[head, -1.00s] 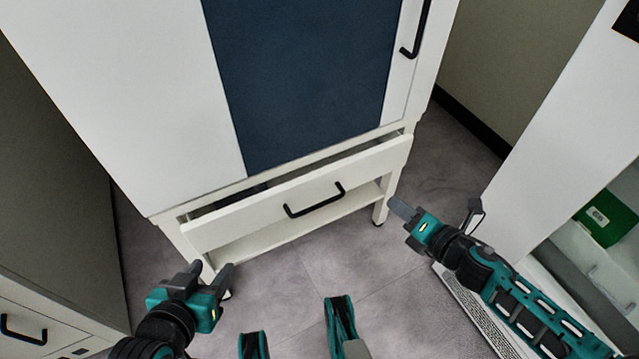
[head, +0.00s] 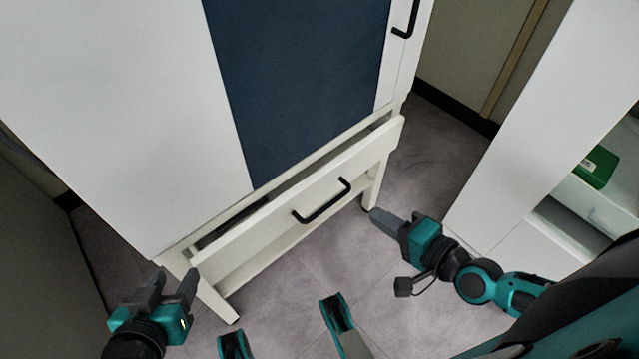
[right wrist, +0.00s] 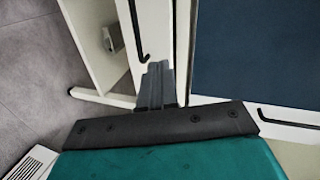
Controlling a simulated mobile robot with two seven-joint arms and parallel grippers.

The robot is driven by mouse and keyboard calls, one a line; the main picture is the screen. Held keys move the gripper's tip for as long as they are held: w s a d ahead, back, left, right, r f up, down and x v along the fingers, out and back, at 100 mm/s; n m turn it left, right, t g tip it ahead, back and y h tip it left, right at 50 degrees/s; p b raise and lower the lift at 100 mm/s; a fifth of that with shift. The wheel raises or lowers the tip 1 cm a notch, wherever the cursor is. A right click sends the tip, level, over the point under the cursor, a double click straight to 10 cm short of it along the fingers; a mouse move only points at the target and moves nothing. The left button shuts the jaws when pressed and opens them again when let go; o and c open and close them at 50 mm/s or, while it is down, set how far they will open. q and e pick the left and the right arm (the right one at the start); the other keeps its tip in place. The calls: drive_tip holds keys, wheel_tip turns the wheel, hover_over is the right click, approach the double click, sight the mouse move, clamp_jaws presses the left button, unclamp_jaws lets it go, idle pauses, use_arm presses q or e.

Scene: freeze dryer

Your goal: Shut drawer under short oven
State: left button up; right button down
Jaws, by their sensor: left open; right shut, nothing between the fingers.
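The short oven is a white cabinet with a dark blue front panel (head: 300,75). Its white drawer (head: 255,232) sits below, standing partly open, with a dark gap behind its top edge. The drawer has a black bar handle (head: 322,203). In the right wrist view the drawer front (right wrist: 155,28) appears sideways, beyond the fingers. My left gripper (head: 174,284) is open and empty, close to the drawer's left end; contact cannot be told. My right gripper (head: 377,219) is shut and empty, right of and below the drawer's right end. Its closed fingers show in the right wrist view (right wrist: 157,84).
A white cabinet (head: 553,85) with open shelves stands at the right, with a green box (head: 596,167) inside. A grey surface (head: 40,235) flanks the oven at the left. Grey tiled floor (head: 345,262) lies open before the drawer.

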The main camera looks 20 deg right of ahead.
drive_tip(key=m, duration=0.1)
approach(322, 180)
drive_tip(key=x, duration=0.6)
drive_tip(key=shift+w+f+b, duration=0.1)
drive_tip(key=shift+w+b, duration=0.15)
drive_tip(key=shift+b, duration=0.15)
